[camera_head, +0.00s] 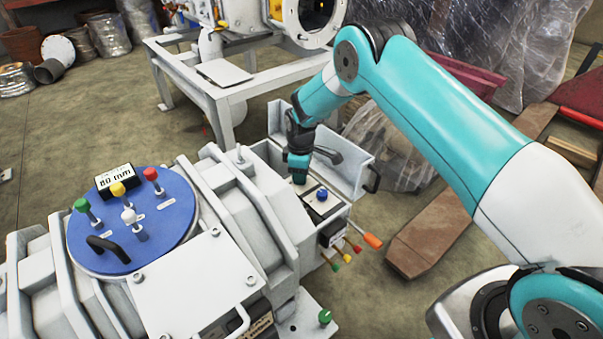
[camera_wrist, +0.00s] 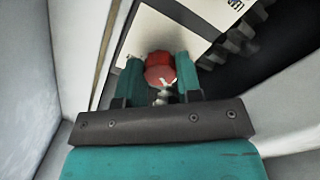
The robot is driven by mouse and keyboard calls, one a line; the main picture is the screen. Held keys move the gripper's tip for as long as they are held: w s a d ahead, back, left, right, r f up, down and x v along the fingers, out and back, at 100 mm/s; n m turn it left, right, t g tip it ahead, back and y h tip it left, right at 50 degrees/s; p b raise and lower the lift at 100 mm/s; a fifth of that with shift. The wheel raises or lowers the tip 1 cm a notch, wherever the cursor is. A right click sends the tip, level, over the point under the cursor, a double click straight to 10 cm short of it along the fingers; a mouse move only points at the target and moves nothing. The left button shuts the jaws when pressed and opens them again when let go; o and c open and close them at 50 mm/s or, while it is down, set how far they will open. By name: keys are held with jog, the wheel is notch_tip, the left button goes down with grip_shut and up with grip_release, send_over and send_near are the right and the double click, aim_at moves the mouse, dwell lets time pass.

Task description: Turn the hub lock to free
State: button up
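My gripper (camera_head: 298,166) reaches down into the open-lidded grey box (camera_head: 343,176) on the end of the machine in the head view. In the wrist view its two teal fingers (camera_wrist: 160,75) stand on either side of a red knob (camera_wrist: 160,66). The knob fills the gap between the fingers, with a small pale metal part below it. In the head view this red knob is hidden by the gripper and box. A blue knob (camera_head: 322,195) sits on the box's panel, just right of the gripper. I cannot read any lock marking.
The raised lid and walls of the box stand close around my gripper. A blue disc (camera_head: 165,235) carries green, yellow, red and white knobs. Several small coloured levers and an orange handle (camera_head: 373,241) stick out below the box. A metal table (camera_head: 245,92) stands behind.

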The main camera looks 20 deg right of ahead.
jog(key=shift+c, duration=1)
